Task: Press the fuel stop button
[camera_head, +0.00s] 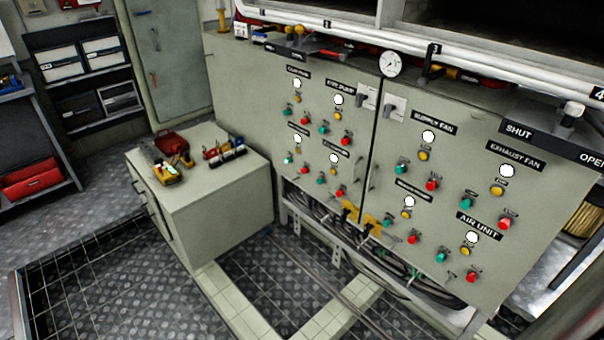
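A large grey-green control panel (385,146) fills the middle and right of the view. It carries groups of green, yellow and red buttons with white round lamps above them. The legible labels read supply fan (434,121), exhaust fan (515,155) and air unit (478,225). Red buttons include one under supply fan (432,184), one under exhaust fan (505,223) and one under air unit (473,277). Labels on the left half are too small to read surely. I cannot tell which button is the fuel stop button. Neither of my grippers is in view.
A low grey cabinet (207,205) with tools and a red pouch on top stands left of the panel. A shelf with white bins (78,60) is at the back left. White pipes and a gauge (390,64) run above the panel. Cables hang below it. Tread-plate floor (110,290) is clear.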

